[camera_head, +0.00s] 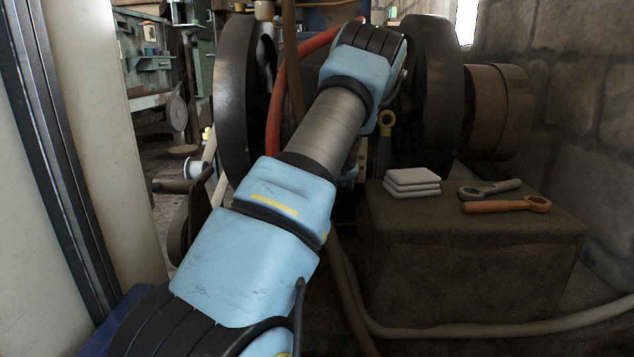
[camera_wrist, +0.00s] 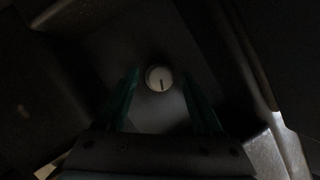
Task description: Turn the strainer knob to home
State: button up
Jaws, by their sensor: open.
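The knob (camera_wrist: 159,78) is a small pale round dial with a dark pointer line. In the wrist view it sits on a dark panel, and its line points down toward my gripper's base. My gripper (camera_wrist: 162,80) is open. Its two green fingers stand left and right of the knob, with gaps on both sides, and they do not appear to touch it. How far the fingertips are from the panel is hard to tell in the dark picture. In the head view the knob and my gripper are hidden behind my blue arm.
Large dark flywheels (camera_head: 432,90) stand on both sides of my arm, with a red hose (camera_head: 274,110) at the left one. A stone block (camera_head: 460,275) at right bears folded cloths (camera_head: 412,181), a grey wrench (camera_head: 489,189) and an orange wrench (camera_head: 507,205). A pale hose (camera_head: 500,329) lies on the floor.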

grip_shut()
dwell(0.5)
